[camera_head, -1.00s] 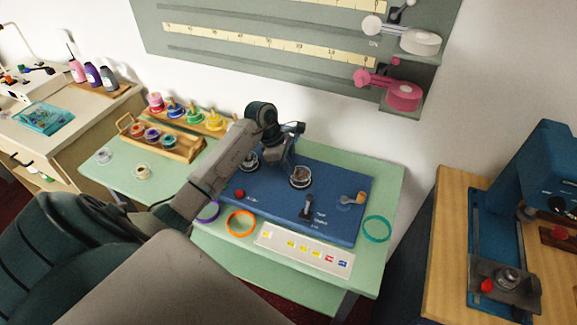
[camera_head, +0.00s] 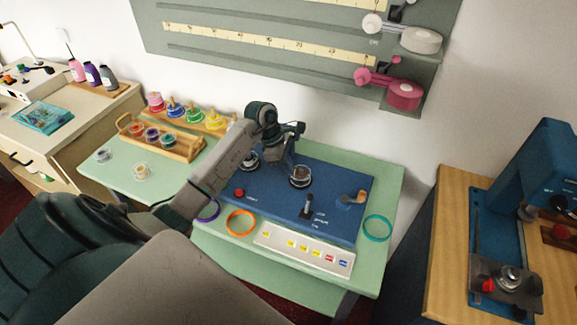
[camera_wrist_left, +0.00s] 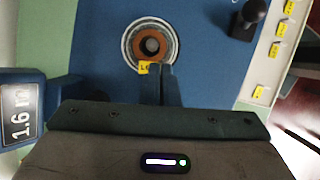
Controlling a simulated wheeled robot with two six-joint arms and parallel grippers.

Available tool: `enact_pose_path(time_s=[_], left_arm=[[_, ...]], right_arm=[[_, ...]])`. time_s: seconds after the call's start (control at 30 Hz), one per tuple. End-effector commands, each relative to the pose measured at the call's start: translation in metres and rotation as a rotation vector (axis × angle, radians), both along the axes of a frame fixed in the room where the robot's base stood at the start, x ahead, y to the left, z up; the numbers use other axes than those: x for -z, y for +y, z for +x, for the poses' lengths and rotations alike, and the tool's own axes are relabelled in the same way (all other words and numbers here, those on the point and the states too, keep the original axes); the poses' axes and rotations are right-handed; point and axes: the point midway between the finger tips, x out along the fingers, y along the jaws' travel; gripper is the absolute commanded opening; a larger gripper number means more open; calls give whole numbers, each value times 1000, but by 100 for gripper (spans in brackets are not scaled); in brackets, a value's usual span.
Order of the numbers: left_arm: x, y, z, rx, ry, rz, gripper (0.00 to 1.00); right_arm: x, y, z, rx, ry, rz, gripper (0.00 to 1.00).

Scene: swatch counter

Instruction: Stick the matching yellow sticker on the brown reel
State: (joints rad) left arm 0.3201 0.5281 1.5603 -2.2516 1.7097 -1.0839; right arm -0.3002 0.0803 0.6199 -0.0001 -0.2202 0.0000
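The brown reel (camera_wrist_left: 134,50) sits in a clear round holder on the blue machine; in the head view it is the small round part (camera_head: 300,178) below my left gripper. My left gripper (camera_head: 291,163) hangs just over the reel's edge. In the left wrist view its dark fingers (camera_wrist_left: 160,72) look shut, with a small yellow sticker (camera_wrist_left: 144,68) with dark print at their tips. The sticker overlaps the reel's near rim; I cannot tell whether it touches. My right gripper is not in view.
A white strip (camera_head: 279,246) with several yellow stickers, a red one and a blue one lies in front of the blue machine (camera_head: 262,199). An orange ring (camera_head: 240,223) and a teal ring (camera_head: 377,228) lie on the green table.

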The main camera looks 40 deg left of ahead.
Motion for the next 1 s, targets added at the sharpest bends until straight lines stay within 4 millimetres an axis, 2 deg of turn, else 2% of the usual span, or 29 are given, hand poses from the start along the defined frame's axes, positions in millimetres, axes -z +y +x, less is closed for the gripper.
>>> enact_pose_path(time_s=[1.0], left_arm=[[2,0,0,-1,2,0,0]], right_arm=[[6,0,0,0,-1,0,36]])
